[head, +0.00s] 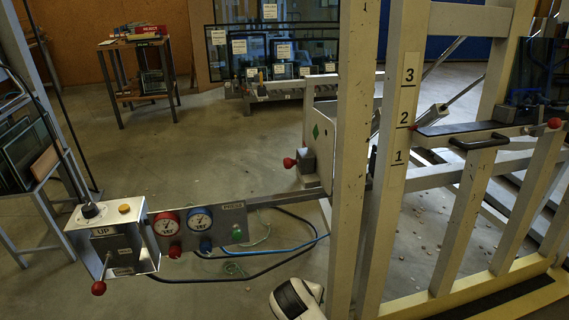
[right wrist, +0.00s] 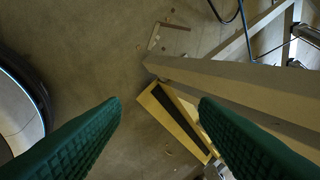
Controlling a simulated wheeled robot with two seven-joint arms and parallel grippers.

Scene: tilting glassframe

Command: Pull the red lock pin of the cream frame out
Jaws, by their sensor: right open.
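The cream frame (head: 354,130) stands upright at the centre and right of the head view, with labels 1, 2 and 3 on one post. A red ball knob (head: 289,162) sticks out left from a grey block (head: 306,161) beside the frame. Another red knob (head: 554,123) sits on the frame's bar at the far right. I cannot tell for certain which is the lock pin. My right gripper (right wrist: 159,102) is open and empty in the right wrist view, its green fingers apart above the floor. A cream beam (right wrist: 230,88) passes beyond them. My left gripper is not in view.
A control box (head: 110,235) with a red-knobbed lever and two gauges (head: 183,226) stands at the left on an arm joined to the frame. Hoses (head: 270,250) lie on the floor below. A table (head: 140,60) and glass panes (head: 270,45) stand at the back.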

